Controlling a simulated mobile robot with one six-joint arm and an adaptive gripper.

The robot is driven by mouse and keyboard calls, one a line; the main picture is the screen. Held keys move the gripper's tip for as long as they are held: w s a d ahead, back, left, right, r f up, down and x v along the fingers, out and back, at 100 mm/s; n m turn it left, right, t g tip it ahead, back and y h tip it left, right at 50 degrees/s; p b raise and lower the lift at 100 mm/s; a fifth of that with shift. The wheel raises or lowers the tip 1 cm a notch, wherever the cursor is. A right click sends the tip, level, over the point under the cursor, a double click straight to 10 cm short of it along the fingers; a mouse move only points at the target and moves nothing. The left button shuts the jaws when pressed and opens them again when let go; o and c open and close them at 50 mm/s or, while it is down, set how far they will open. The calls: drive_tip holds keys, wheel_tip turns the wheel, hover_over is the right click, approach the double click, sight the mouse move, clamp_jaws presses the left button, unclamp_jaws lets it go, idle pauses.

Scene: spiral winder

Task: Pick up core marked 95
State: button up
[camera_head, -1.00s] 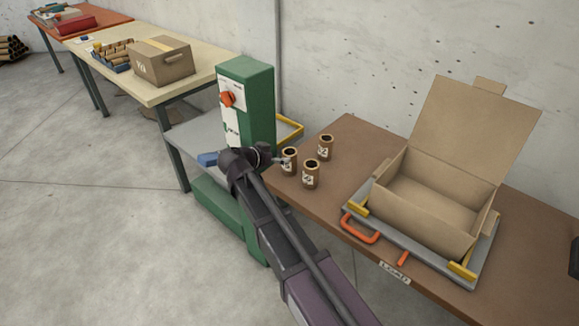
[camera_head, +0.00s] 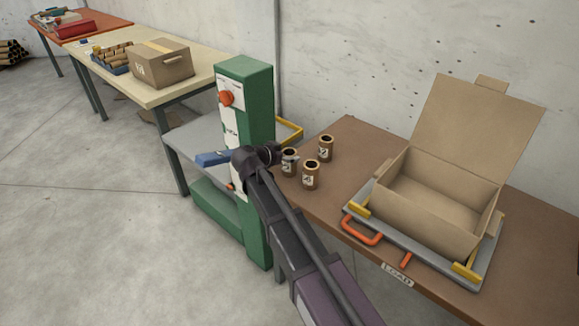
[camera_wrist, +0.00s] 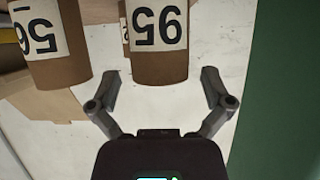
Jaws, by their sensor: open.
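The core marked 95 (camera_wrist: 159,66) is a brown tube with a white label. In the wrist view it is at the top centre, ahead of my gripper (camera_wrist: 160,83) and between the lines of its fingers. My gripper is open and empty, and the core's near end reaches about level with the fingertips; I cannot tell whether they touch. The labels are too small to read there.
Another core, its label looking like 56 (camera_wrist: 62,74), is left in the wrist view. An open carton (camera_head: 425,225) is to the right. A green machine column (camera_head: 258,110) stands behind my gripper.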

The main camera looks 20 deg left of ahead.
drive_tip(key=shift+w+d+f, duration=0.2)
drive_tip(key=shift+w+f, duration=0.05)
drive_tip(key=shift+w, duration=0.25)
drive_tip(key=c, duration=1.1)
